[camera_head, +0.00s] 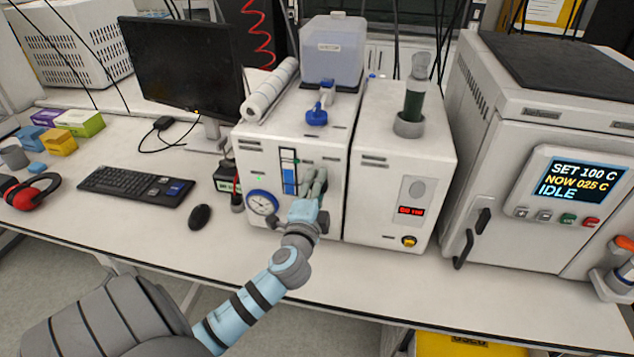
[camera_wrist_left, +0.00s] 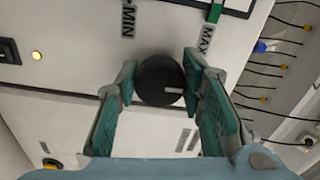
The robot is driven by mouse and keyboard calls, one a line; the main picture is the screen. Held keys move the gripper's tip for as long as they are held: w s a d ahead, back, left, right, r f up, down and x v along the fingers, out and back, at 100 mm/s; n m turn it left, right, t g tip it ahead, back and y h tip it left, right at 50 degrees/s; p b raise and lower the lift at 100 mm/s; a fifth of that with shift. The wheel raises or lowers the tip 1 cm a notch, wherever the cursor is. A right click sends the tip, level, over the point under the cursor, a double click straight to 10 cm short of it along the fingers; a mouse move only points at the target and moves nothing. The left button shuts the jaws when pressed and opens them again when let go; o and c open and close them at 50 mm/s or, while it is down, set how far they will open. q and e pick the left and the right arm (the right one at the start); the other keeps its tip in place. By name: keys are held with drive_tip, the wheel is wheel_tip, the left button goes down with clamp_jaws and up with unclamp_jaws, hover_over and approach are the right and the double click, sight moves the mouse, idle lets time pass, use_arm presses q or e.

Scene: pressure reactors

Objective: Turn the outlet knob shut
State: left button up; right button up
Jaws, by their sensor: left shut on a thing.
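A round black knob (camera_wrist_left: 160,80) sits on the white front panel, with a MIN label (camera_wrist_left: 128,18) and a MAX label (camera_wrist_left: 206,40) near it. Its short white mark points to the right in the left wrist view. My left gripper (camera_wrist_left: 162,76) has its teal-padded fingers closed on the knob's two sides. In the head view, my left gripper (camera_head: 317,182) is at the front of the left white unit (camera_head: 295,125), right of the round gauge (camera_head: 262,203) and the blue level window (camera_head: 289,175). The gripper hides the knob there. My right gripper is out of view.
A second white unit (camera_head: 392,165) with a red display stands close on the right. Further right is a large oven-like box (camera_head: 535,190) reading "SET 100 C, NOW 025 C, IDLE". A mouse (camera_head: 200,217) and keyboard (camera_head: 136,187) lie left. The bench front edge is clear.

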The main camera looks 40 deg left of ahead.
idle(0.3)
use_arm(q)
drive_tip(key=o, duration=1.1)
drive_tip(key=shift+o, duration=0.2)
drive_tip(key=v, duration=1.2)
